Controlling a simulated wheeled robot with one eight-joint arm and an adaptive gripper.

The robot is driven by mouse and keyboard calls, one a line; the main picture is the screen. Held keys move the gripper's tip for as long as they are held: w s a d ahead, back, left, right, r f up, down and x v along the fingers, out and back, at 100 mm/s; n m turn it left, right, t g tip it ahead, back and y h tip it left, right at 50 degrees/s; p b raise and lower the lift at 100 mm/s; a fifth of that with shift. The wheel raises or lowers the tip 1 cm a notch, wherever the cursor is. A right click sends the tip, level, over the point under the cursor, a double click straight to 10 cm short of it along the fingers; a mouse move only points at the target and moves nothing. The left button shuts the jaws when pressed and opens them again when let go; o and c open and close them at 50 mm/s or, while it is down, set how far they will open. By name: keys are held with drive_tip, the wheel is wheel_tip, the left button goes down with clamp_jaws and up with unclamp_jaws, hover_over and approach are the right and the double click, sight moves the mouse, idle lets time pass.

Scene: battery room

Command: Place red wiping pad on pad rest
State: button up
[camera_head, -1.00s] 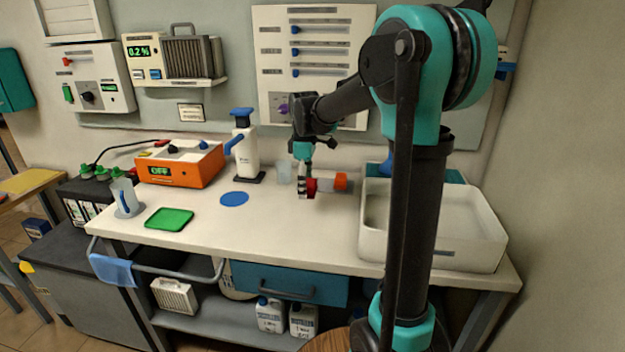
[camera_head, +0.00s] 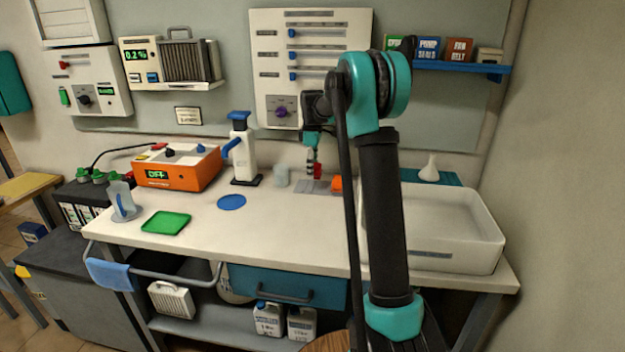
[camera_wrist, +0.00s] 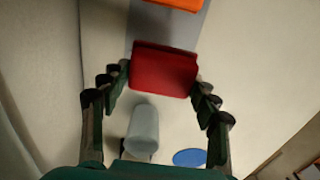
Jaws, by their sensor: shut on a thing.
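The red wiping pad (camera_head: 317,173) is held by my gripper (camera_head: 312,164) over the back of the bench. In the wrist view the red pad (camera_wrist: 163,70) lies between the two fingers of my gripper (camera_wrist: 162,88), which are shut on its sides. A flat grey plate (camera_head: 308,187), which looks like the pad rest, lies by the pad; it also shows beyond the pad in the wrist view (camera_wrist: 152,22). An orange block (camera_head: 337,184) stands at the plate's right end. I cannot tell whether the pad touches the plate.
A white pump bottle (camera_head: 243,155), a blue disc (camera_head: 231,202) and a green pad (camera_head: 166,222) are farther left. A white basin (camera_head: 450,240) is on the right. The bench front is clear.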

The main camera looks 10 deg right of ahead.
sight(312, 185)
drive_tip(key=shift+w+f, duration=0.2)
drive_tip(key=shift+f, duration=2.05)
drive_tip(key=shift+f, duration=0.15)
drive_tip(key=o, duration=1.2)
wheel_tip(312, 185, up, 8)
drive_tip(key=shift+d+f, duration=0.1)
drive_tip(key=shift+s, duration=0.15)
